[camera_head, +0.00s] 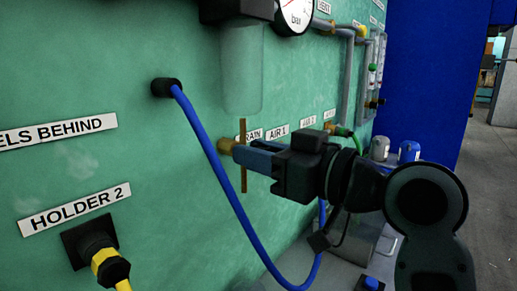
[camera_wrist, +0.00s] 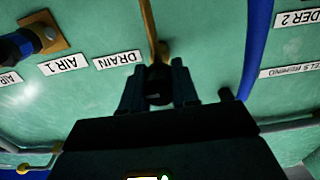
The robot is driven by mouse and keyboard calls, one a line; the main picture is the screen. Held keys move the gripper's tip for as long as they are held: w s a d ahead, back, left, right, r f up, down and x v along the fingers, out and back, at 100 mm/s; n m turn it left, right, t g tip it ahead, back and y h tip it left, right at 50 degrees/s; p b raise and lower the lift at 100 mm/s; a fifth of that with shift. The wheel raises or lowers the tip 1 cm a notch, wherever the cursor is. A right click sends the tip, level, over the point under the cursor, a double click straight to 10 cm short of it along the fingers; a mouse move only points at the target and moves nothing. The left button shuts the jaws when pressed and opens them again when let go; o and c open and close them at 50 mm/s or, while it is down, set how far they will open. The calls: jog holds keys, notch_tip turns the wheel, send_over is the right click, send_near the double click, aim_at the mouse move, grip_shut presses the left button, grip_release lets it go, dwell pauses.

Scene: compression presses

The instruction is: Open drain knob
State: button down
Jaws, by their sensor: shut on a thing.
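The drain knob (camera_head: 243,128) is a brass fitting on the green panel with a thin bar that stands upright in the head view. In the wrist view its brass bar (camera_wrist: 149,25) runs up from between the fingers. My gripper (camera_head: 252,158) reaches it from the right, with its blue fingers shut on the knob. In the wrist view the fingers of my gripper (camera_wrist: 157,82) lie on both sides of a dark part of the knob. The DRAIN label (camera_wrist: 118,58) is beside it, partly hidden by my gripper in the head view.
A blue hose (camera_head: 222,185) loops down the panel just left of and below my gripper. A clear bowl (camera_head: 242,75) hangs above the knob. The AIR 1 label (camera_wrist: 63,64) and another fitting (camera_wrist: 42,35) are nearby. A HOLDER 2 yellow-black connector (camera_head: 100,255) is at lower left.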

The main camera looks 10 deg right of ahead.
jog(key=shift+r, duration=0.15)
jog(key=c, duration=0.8)
grip_release()
jog(key=shift+c, duration=0.2)
jog(key=b+v, duration=0.1)
jog(key=v, duration=0.6)
jog(key=shift+s+d, duration=0.3)
jog(key=shift+s, duration=0.05)
jog(key=s+d+f+m+t+h, duration=0.1)
jog(key=s+d+f+m+h, duration=0.2)
jog(key=f, duration=0.5)
jog(key=s+d+f+m+t+h, duration=0.1)
jog(key=s+d+f+m+h, duration=0.25)
jog(key=f, duration=0.45)
jog(key=s+d+f+m+t+h, duration=0.1)
jog(key=s+d+f+m+h, duration=0.2)
jog(key=f, duration=0.5)
jog(key=s+d+f+h, duration=0.1)
jog(key=s+f, duration=0.1)
jog(key=s, duration=1.1)
jog(key=s+d+f+g+h, duration=0.1)
jog(key=s+f+h, duration=0.1)
jog(key=s, duration=1.1)
jog(key=shift+f+n, duration=0.15)
jog(key=shift+n, duration=0.2)
